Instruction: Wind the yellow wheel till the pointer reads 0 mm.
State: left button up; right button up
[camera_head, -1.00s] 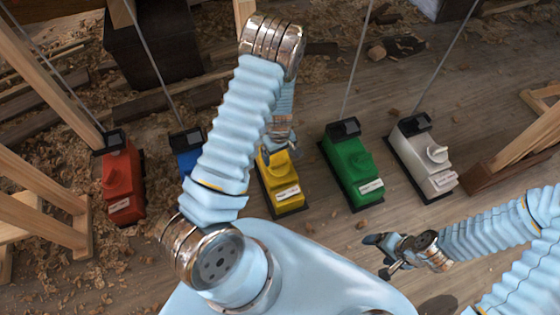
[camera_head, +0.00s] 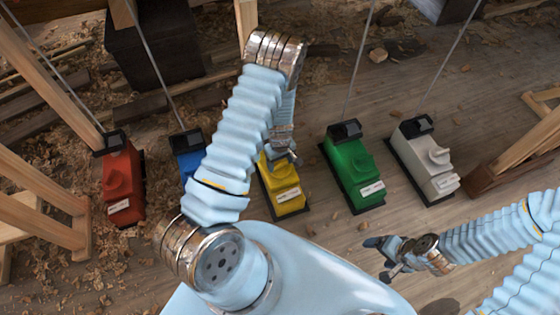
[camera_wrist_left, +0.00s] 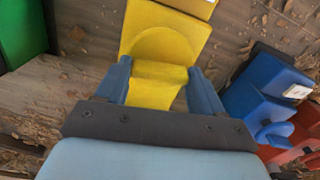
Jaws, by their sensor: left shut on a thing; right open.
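The yellow winch box (camera_head: 282,187) stands on the floor at the middle of the head view, with a small white label on its near end. Its text is too small to read. My left gripper (camera_head: 284,154) reaches down onto the top of this box. In the left wrist view its two blue fingers (camera_wrist_left: 162,82) are shut on the grip of the yellow wheel (camera_wrist_left: 158,88), one on each side. The wheel is mostly hidden in the head view. I cannot make out a pointer or its reading. My right gripper (camera_head: 388,256) is open and empty, right of the box.
A red box (camera_head: 122,185) and a blue box (camera_head: 188,160) stand left of the yellow one. A green box (camera_head: 351,170) and a white box (camera_head: 425,165) stand to its right. Thin rods rise from several boxes. Wooden timbers (camera_head: 40,80) edge the left side.

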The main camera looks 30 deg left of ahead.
aim_at(280, 163)
pick_arm(q)
jog(key=shift+m, duration=0.3)
jog(key=m+b, duration=0.1)
jog(key=m, duration=0.3)
jog(key=shift+f+m+b, duration=0.1)
jog(key=shift+m+b, duration=0.2)
jog(key=shift+b, duration=0.05)
jog(key=m+b, duration=0.1)
jog(key=m, duration=0.5)
jog(key=shift+b, duration=0.3)
jog(key=o, duration=1)
jog(key=shift+o, duration=0.2)
jog(key=shift+r, duration=0.2)
notch_tip(280, 163, up, 14)
jog(key=p, duration=0.2)
jog(key=shift+f, duration=0.2)
